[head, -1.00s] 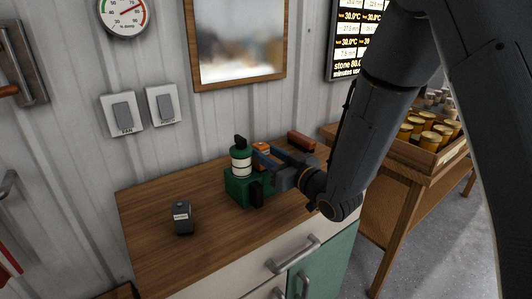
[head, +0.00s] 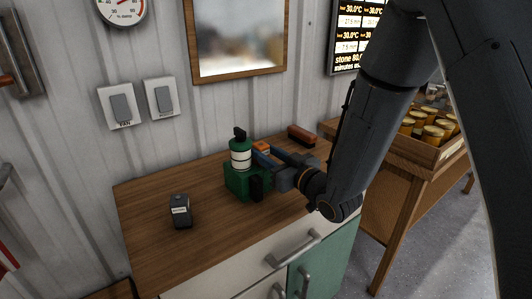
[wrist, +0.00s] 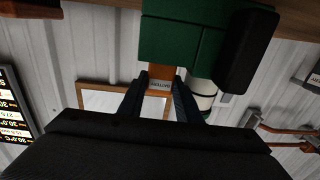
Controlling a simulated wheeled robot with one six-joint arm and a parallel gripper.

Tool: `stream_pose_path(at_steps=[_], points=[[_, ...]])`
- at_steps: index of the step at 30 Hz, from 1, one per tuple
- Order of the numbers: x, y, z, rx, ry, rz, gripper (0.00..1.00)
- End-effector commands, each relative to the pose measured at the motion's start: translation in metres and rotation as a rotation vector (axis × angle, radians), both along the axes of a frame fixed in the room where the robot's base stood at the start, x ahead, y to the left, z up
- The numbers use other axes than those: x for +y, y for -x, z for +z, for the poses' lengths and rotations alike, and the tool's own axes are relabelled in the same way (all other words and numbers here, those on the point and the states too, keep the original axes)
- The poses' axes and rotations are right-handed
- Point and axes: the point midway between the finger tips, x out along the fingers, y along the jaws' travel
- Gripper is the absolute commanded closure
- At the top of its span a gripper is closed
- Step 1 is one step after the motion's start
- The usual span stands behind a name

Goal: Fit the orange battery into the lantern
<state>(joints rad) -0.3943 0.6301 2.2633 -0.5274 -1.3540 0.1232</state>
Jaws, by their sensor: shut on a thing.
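The lantern (head: 238,182) stands upright on the wooden cabinet top, with a green boxy base, a white-banded upper part and a black flap-like piece at its front. In the wrist view its green body (wrist: 163,38) fills the top middle. My gripper (head: 262,157) is at the lantern's right rear and is shut on the orange battery (head: 262,147). In the wrist view the labelled battery (wrist: 160,74) sits between my fingertips (wrist: 159,88), its far end against the green body. I cannot tell whether that end is inside.
A dark grey labelled block (head: 181,211) stands on the cabinet top (head: 212,217) at left. A reddish-brown block (head: 301,135) lies behind my arm. A crate of jars (head: 430,128) stands on a table at right. The front left of the top is clear.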

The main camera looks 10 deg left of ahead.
Motion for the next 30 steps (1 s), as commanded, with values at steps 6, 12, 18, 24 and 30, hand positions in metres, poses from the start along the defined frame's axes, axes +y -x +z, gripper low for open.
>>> stream_pose_path(at_steps=[6,12,18,24,30], points=[[0.000,0.000,-0.005,-0.001,-0.001,0.000,1.00],[0.000,0.000,-0.010,0.000,0.000,0.000,1.00],[0.000,0.000,-0.014,0.000,0.000,0.000,1.00],[0.000,0.000,-0.016,0.000,0.000,0.000,0.52],[0.000,0.000,-0.016,0.000,0.000,0.000,0.47]])
